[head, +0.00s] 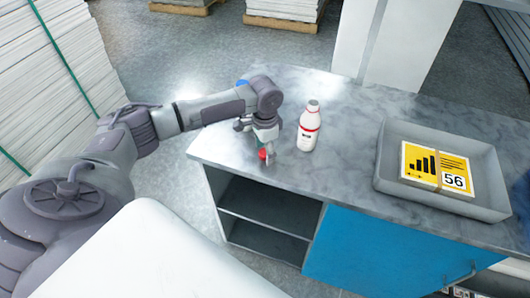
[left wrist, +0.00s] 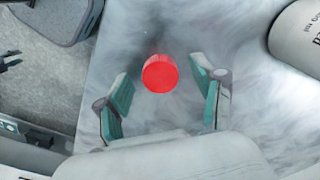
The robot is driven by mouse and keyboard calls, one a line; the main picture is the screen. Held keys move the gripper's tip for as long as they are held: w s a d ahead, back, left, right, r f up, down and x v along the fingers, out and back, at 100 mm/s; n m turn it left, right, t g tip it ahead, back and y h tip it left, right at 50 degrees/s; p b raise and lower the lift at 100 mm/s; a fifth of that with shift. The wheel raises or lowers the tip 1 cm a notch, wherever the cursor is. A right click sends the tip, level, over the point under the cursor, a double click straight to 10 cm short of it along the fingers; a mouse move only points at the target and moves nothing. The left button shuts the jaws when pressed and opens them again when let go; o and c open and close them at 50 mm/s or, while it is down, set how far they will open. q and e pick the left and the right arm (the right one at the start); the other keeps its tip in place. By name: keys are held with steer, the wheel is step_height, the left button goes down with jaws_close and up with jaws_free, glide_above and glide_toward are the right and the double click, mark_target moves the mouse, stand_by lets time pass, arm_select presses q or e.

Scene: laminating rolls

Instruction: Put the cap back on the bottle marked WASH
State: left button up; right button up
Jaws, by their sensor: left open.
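The white bottle (head: 308,127) with a red-banded label stands upright on the grey countertop. Its label is too small to read in the head view. Part of the bottle (left wrist: 298,40) shows at the right edge of the left wrist view. The red cap (head: 263,154) lies on the counter near its front left edge, left of the bottle. In the left wrist view the cap (left wrist: 160,74) sits between and slightly beyond the fingertips. My left gripper (head: 264,150) is open above the cap, and its fingers (left wrist: 162,92) do not touch it. My right gripper is not in view.
A grey tray (head: 385,160) with a yellow card marked 56 stands on the right of the counter (head: 340,180). A white post (head: 357,35) rises behind the counter. Open shelves and a blue door (head: 370,250) are below. The counter between bottle and tray is clear.

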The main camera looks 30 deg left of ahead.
mark_target(265, 152)
arm_select(q)
steer(key=c, duration=0.8)
steer(key=shift+c, duration=0.2)
steer(key=shift+r, duration=0.1)
steer(key=shift+r, duration=0.5)
step_height(265, 152, up, 3)
steer(key=shift+f+b, duration=0.1)
steer(key=shift+b, duration=0.55)
steer(key=w+d+r+b, duration=0.1)
steer(key=d+r+b, duration=0.1)
steer(key=d+r, duration=0.5)
steer(key=d, duration=0.4)
steer(key=shift+w+d, duration=0.25)
steer(key=shift+w, duration=0.15)
